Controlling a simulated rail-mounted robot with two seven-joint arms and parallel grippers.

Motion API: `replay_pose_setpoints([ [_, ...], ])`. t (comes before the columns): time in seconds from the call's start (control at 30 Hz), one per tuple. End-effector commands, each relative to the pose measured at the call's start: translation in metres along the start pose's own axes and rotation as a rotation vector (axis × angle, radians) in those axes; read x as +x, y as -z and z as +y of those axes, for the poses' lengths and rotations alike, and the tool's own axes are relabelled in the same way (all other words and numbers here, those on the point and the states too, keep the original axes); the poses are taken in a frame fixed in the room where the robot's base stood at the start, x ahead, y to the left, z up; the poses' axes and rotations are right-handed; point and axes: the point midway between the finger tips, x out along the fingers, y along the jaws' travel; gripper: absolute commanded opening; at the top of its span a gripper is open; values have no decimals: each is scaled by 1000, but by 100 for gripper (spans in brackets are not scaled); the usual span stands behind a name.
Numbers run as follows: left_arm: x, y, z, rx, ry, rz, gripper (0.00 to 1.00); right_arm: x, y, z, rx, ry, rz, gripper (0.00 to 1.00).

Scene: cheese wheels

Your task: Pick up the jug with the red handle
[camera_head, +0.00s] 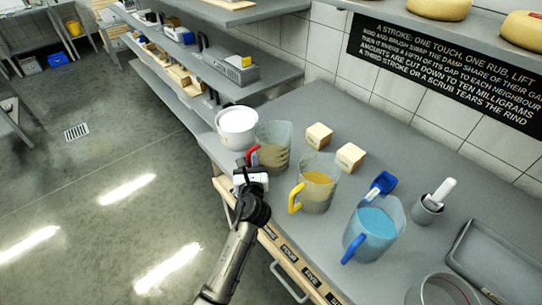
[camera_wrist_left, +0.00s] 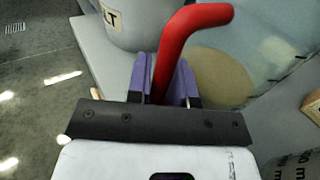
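The jug with the red handle (camera_head: 274,147) is a clear jug with brownish contents, standing upright on the grey counter. Its red handle (camera_head: 253,156) faces left, toward my left gripper (camera_head: 251,166). In the left wrist view the red handle (camera_wrist_left: 186,40) runs down between the purple fingers of my left gripper (camera_wrist_left: 165,82). The fingers sit close on both sides of it and look shut on it. The jug body (camera_wrist_left: 240,60) is behind. My right gripper is not in view.
A white tub (camera_head: 237,128) stands just behind the jug. A yellow-handled jug (camera_head: 317,188) and a blue-handled jug (camera_head: 374,228) stand to its right. Two pale cheese blocks (camera_head: 318,136) (camera_head: 351,157) lie behind. A grey cup (camera_head: 427,209) and tray (camera_head: 495,262) are farther right.

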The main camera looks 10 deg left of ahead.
Motion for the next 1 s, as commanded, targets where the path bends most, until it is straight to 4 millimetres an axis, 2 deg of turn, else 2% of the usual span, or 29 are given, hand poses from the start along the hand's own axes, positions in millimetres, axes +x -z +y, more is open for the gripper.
replay_pose_setpoints([
  [0.13,10,0,0,0,1,0,21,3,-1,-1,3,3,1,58],
  [0.37,10,0,0,0,1,0,21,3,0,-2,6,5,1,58],
  [0.6,10,0,0,0,1,0,1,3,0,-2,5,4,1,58],
  [1.0,10,-2,0,-3,1,-4,0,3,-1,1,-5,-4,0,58],
])
